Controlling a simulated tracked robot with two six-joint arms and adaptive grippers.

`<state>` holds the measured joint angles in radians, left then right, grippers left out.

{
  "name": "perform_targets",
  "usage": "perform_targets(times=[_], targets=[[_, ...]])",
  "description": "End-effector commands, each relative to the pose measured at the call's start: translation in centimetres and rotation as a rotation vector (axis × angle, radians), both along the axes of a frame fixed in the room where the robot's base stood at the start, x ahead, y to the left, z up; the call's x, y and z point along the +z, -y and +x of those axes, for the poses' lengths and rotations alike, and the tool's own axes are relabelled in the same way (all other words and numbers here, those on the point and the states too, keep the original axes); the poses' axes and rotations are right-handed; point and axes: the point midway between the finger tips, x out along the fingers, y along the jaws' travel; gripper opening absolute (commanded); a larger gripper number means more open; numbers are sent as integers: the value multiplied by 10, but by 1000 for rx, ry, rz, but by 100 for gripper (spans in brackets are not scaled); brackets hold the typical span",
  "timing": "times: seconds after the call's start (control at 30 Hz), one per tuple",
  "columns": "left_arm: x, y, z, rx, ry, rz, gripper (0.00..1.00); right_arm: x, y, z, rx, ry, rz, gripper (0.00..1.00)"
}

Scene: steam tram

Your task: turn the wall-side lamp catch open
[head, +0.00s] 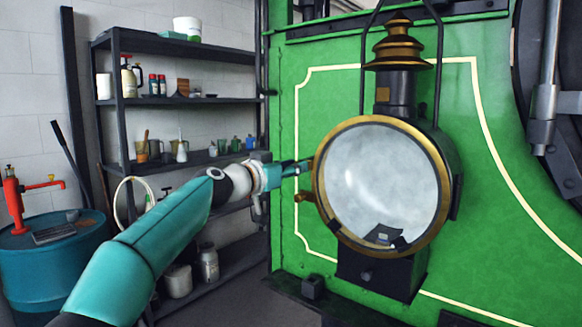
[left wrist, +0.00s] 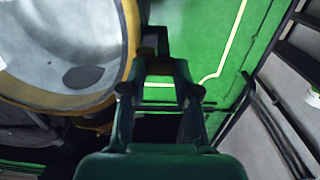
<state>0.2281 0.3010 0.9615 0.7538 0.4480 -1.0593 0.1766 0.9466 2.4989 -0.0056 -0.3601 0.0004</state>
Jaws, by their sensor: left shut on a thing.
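The large round lamp (head: 380,185) has a brass rim and pale glass and stands upright against the green tram panel. It also shows at the upper left of the left wrist view (left wrist: 60,45). My left gripper (head: 301,167) reaches the wall side of the rim from the left. In the left wrist view its fingers (left wrist: 160,72) are shut on a small dark catch (left wrist: 154,42) beside the rim; the fingers hide part of it. A brass fitting (head: 304,198) sticks out from the rim just below the gripper. My right gripper is out of view.
The green panel (head: 285,110) with cream lining lies close behind the lamp. Dark shelves (head: 180,45) with jars and tins stand at the left. A blue drum (head: 50,265) with a red pump stands at the lower left.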

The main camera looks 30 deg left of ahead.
Motion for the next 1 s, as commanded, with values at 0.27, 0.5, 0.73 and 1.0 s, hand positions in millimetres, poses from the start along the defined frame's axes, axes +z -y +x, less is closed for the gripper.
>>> perform_targets(times=[0.27, 0.5, 0.73, 1.0], targets=[[1, -1, 0, 3, 0, -13, 0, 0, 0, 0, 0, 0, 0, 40], [1, -1, 0, 2, -6, -99, 0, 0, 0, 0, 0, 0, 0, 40], [2, -1, 0, 1, -18, -264, 0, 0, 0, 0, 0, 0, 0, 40], [4, -1, 0, 1, -38, -518, 0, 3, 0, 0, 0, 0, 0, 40]])
